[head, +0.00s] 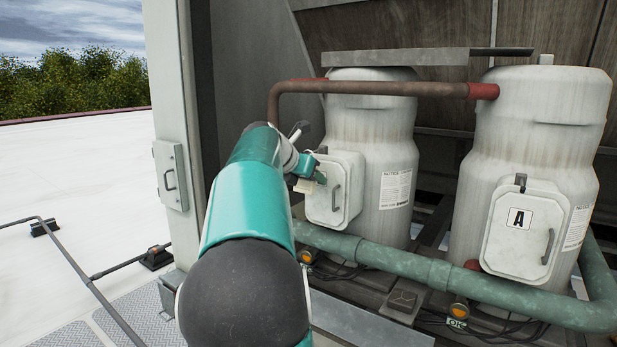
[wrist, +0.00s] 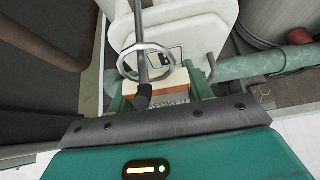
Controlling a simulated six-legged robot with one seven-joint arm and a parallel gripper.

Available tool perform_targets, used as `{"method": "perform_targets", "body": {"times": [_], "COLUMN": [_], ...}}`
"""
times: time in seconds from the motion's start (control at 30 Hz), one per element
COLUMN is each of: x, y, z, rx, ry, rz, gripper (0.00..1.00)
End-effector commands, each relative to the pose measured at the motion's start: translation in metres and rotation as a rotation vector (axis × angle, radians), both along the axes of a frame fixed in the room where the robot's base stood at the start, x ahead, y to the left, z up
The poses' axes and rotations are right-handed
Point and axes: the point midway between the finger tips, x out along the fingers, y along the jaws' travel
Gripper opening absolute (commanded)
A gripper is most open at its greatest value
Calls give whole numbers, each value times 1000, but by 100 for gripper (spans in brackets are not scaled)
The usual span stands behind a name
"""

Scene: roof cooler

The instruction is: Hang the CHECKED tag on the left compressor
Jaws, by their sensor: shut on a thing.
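The left compressor (head: 372,130) is a grey-white tank with a white box (head: 335,190) on its front. In the wrist view this box (wrist: 205,25) carries a label B. My gripper (head: 306,168) is at the box's upper left, shut on the CHECKED tag (wrist: 168,98). The tag is white and orange, with part of its lettering showing between the jaws. Its metal ring (wrist: 125,62) stands above the jaws. A dark rod with a black end (wrist: 144,96) crosses the ring in the wrist view. I cannot tell for sure whether the ring is threaded on it.
The right compressor (head: 540,130) has a box marked A (head: 519,219). A brown pipe (head: 380,88) runs across above, and a green pipe (head: 400,265) runs low in front of both tanks. A cabinet post (head: 168,80) stands at left, with open white roof beyond.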

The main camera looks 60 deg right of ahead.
Motion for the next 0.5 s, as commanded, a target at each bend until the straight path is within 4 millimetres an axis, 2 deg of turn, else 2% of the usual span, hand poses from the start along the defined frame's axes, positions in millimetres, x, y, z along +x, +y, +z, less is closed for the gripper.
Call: {"method": "perform_targets", "body": {"times": [0.2, 0.23, 0.33, 0.37, 0.5], "x": [0, 0, 0, 0, 0], "y": [0, 0, 0, 0, 0], "z": [0, 0, 0, 0, 0], "rx": [0, 0, 0, 0, 0], "ry": [0, 0, 0, 0, 0], "rz": [0, 0, 0, 0, 0], "gripper": [28, 52, 72, 76, 76]}}
